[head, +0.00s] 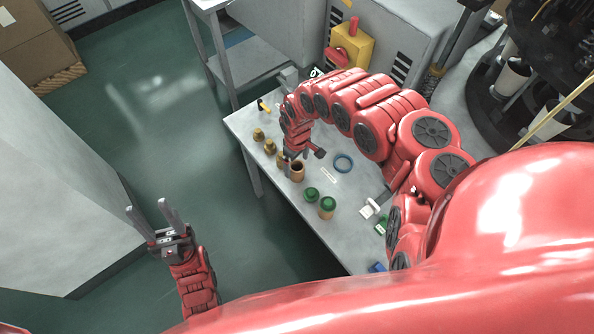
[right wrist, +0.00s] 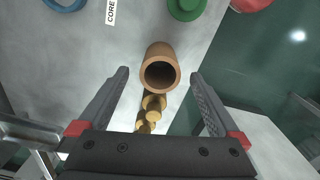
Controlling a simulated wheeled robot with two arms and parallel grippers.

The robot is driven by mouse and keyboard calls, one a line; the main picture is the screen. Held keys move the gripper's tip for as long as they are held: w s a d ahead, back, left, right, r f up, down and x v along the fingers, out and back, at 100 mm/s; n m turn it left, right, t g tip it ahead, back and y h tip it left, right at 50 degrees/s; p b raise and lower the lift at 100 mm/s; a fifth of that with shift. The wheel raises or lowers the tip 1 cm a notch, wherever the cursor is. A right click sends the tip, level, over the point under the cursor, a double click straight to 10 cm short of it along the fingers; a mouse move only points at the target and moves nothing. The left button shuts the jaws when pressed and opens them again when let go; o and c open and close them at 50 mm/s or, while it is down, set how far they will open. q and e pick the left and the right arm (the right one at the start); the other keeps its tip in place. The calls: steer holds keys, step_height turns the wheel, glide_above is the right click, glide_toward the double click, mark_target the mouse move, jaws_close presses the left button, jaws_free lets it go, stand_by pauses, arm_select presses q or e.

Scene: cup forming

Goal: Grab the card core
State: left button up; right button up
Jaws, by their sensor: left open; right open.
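The card core, a short brown tube (head: 298,174), stands upright on the grey table. In the right wrist view the tube (right wrist: 160,52) shows its open, dark end toward the camera, between the two fingers. My right gripper (head: 290,163) is open at the tube, partly hiding it in the head view. In the right wrist view its fingertips (right wrist: 160,75) are apart on either side of the tube, with gaps showing. I cannot tell how far down the fingers reach. My left gripper (head: 153,209) is open and empty, over the floor left of the table.
Several brass pieces (head: 269,146) stand left of the core. A label reading "CORE" (right wrist: 110,12) lies near the tube. The table's front-left edge is close.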

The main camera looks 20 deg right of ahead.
mark_target(297, 169)
step_height(297, 169, down, 4)
steer(key=shift+r+p, duration=0.15)
steer(key=shift+p, duration=0.35)
steer(key=shift+s+f, duration=0.1)
steer(key=shift+f, duration=0.3)
steer(key=c, duration=1.4)
steer(key=shift+c, duration=0.2)
steer(key=shift+r, duration=0.15)
